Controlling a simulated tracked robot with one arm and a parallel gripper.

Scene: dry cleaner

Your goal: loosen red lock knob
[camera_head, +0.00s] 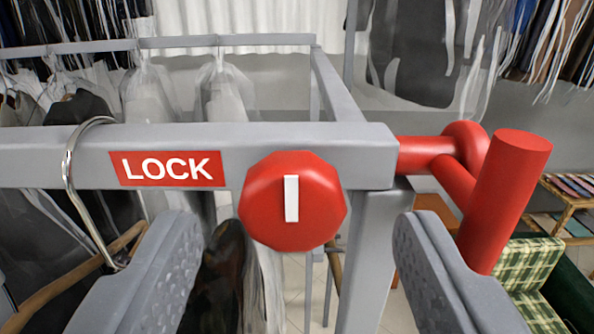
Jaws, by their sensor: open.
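The red lock knob (268,205) is in the middle of the camera view, on the front of a grey rail (95,145). Its face is many-sided and carries a white bar that stands upright. A red label reading LOCK (168,169) is on the rail to the left of the knob. My gripper (300,250) is open, with one grey finger at the lower left and one at the lower right. The knob lies between the two fingers in the picture, ahead of them. I see no finger touching it.
A red crank handle (508,195) sticks out at the rail's right end, close to my right finger. A metal hanger hook (70,175) loops over the rail at left. Bagged garments (235,95) hang behind. A green plaid chair (528,268) stands at lower right.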

